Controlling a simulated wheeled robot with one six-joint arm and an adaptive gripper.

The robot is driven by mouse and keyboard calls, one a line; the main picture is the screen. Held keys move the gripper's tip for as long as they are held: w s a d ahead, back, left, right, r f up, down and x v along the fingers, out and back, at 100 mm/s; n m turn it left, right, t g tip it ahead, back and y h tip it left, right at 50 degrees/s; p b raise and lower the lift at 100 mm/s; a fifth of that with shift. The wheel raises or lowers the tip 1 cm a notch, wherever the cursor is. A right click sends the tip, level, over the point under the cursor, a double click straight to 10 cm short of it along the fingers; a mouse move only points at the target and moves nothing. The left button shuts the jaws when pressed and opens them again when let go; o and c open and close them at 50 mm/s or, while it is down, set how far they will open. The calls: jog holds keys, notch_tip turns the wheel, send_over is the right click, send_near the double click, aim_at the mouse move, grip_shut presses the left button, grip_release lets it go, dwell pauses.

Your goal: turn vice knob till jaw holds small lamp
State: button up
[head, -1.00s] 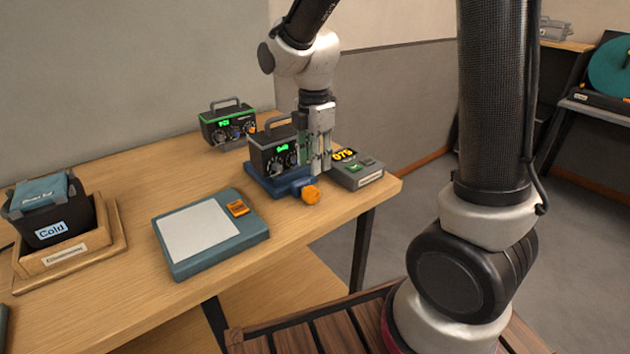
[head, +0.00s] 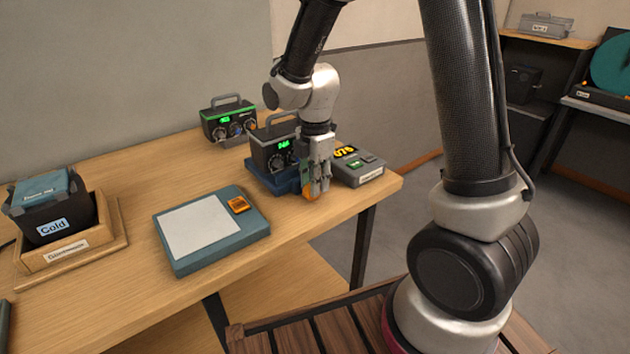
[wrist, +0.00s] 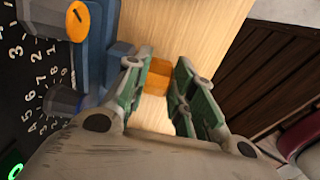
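The blue vice (head: 262,181) stands near the table's right end. Its orange knob (head: 310,193) faces the front edge and also shows in the wrist view (wrist: 157,76). A black box with a handle, dials and a green display (head: 270,152) sits in the vice; I cannot tell whether this is the small lamp or whether the jaw touches it. My gripper (head: 317,187) points down at the knob. In the wrist view its fingers (wrist: 164,66) are apart, with the knob between them near the tips. The left finger is close to the knob; contact is unclear.
A grey unit with a yellow number display (head: 370,173) stands close right of the vice. A similar green-edged box (head: 213,134) is behind. A teal-framed pad (head: 178,268) and a wooden tray (head: 120,240) with a black bin (head: 85,221) lie left.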

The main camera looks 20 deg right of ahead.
jog(key=shift+d, duration=0.1)
jog(key=y, duration=0.2)
jog(key=shift+w+d+f+g+y, duration=0.2)
jog(key=shift+d+g+y, duration=0.1)
jog(key=shift+d+g, duration=0.1)
jog(key=shift+w+d+f+g+y, duration=0.1)
jog(key=shift+g+y, duration=0.15)
jog(key=shift+y, duration=0.5)
jog(key=shift+s+d+f+g+y, duration=0.15)
jog(key=shift+g+y, duration=0.15)
jog(key=shift+y, duration=0.5)
jog(key=shift+w+d+f+g+y, duration=0.15)
jog(key=shift+g+y, duration=0.1)
jog(key=shift+y, duration=0.5)
jog(key=o, duration=0.7)
jog(key=shift+o, duration=0.2)
jog(key=v, duration=1.2)
